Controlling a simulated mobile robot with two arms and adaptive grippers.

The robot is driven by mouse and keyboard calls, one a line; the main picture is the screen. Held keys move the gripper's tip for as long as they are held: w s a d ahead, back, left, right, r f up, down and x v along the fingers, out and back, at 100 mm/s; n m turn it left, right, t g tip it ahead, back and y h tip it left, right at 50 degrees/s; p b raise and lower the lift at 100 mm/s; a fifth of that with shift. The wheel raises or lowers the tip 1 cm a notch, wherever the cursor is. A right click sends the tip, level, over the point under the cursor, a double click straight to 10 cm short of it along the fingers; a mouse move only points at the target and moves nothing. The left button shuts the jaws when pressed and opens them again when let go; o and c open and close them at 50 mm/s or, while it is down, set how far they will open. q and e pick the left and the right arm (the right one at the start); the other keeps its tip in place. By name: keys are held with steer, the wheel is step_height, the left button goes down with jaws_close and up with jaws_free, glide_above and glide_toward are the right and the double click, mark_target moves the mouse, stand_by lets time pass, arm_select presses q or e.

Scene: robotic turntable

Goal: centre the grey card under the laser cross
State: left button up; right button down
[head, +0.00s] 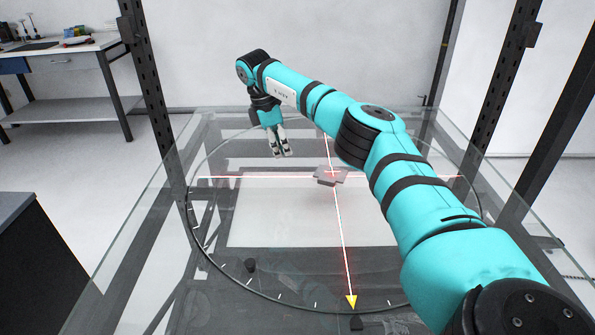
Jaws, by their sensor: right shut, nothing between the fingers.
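The grey card (322,180) is a small dark grey piece on the glass turntable, beyond its middle. Its outline looks uneven and its edges are hard to make out. The red-white laser cross (240,177) has one line running left to right and one running near to far. The lines meet on or very close to the card; I cannot tell the exact offset. My right gripper (280,154) points down, to the left of the card and apart from it. It is shut and empty. My left gripper is not in view.
The round turntable scale (203,246) has white ticks; a yellow pointer (352,301) lies at its near edge. Dark frame posts (152,90) rise at both sides. The glass left of the card is clear.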

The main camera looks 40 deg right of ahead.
mark_target(315, 182)
steer(key=x, duration=0.9)
steer(key=shift+s+f+p, duration=0.1)
steer(key=shift+f+p, duration=0.1)
steer(key=shift+p, duration=0.15)
steer(key=s+d, duration=0.1)
steer(key=d, duration=0.1)
steer(key=shift+s+d+f+p, duration=0.2)
steer(key=shift+s+d+p, duration=0.15)
steer(key=shift+d+p, duration=0.05)
steer(key=shift+s+d, duration=0.2)
steer(key=shift+d, duration=0.25)
steer(key=shift+s+d+r+p, duration=0.1)
steer(key=shift+s+d+p, duration=0.25)
steer(key=shift+d+p, duration=0.3)
steer(key=shift+s+d, duration=0.15)
steer(key=shift+d, duration=0.05)
